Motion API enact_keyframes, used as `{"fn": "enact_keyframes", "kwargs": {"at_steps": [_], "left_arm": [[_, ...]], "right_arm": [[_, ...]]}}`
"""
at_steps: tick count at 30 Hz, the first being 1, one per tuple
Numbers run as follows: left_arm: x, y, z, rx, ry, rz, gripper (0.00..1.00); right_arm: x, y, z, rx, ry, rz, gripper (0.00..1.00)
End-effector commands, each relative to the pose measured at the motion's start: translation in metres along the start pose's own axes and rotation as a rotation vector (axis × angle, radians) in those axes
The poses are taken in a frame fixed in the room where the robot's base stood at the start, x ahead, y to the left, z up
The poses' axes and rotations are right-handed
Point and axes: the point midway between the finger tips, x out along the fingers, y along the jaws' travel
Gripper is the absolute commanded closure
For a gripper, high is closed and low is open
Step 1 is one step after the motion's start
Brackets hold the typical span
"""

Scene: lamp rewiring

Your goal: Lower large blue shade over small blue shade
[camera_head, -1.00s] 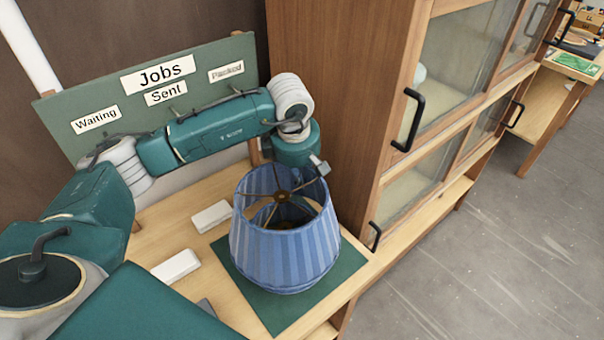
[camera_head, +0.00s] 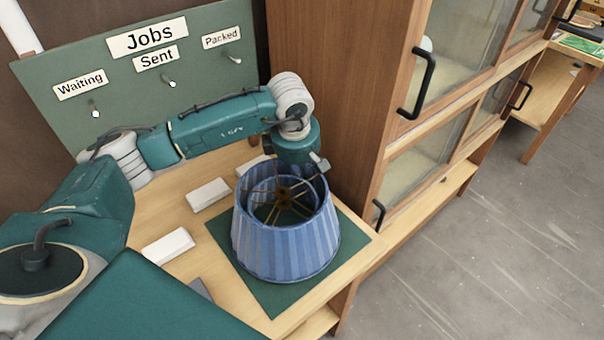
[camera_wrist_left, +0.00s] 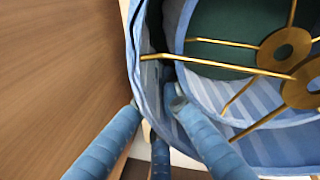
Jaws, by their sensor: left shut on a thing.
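The large blue shade (camera_head: 285,248) is pleated and upright over the green mat (camera_head: 352,236). The small blue shade (camera_wrist_left: 205,92) sits inside it; its rim (camera_head: 262,196) shows within the large shade's opening. Brass spider fittings (camera_wrist_left: 300,85) of both shades show in the left wrist view, one below the other. My left gripper (camera_wrist_left: 155,108) is shut on the large shade's wall at its back edge, fingers on both sides of the wall. Whether the large shade's bottom touches the mat cannot be told. My right gripper is not in view.
White blocks (camera_head: 168,246) and (camera_head: 208,194) lie on the wooden bench (camera_head: 160,210) left of the mat. A Jobs board (camera_head: 130,80) with pegs stands behind. A wooden cabinet (camera_head: 335,90) with glass doors stands close on the right.

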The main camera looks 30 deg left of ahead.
Motion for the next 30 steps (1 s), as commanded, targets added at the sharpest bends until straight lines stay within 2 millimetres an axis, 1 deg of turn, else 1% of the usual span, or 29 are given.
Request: {"fn": "enact_keyframes", "kwargs": {"at_steps": [7,9,11,19,23,26,30], "left_arm": [[0.0,0.0,0.0,0.0,0.0,0.001,1.0],[0.0,0.0,0.0,0.0,0.0,0.001,0.84],[0.0,0.0,0.0,0.0,0.0,0.001,0.72],[0.001,-0.001,0.0,0.0,0.0,-0.002,0.72],[-0.001,-0.001,0.0,0.001,0.001,-0.002,0.72],[-0.011,0.0,0.0,0.001,0.0,0.001,0.72],[-0.038,0.002,0.0,0.0,-0.001,0.005,0.72]], "right_arm": [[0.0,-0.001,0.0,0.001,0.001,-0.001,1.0],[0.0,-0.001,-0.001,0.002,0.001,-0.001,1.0],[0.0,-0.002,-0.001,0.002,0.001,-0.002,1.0],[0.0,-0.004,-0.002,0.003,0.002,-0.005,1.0],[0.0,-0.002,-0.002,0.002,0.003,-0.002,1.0],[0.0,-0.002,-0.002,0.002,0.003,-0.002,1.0],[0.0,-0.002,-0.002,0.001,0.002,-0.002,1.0]]}}
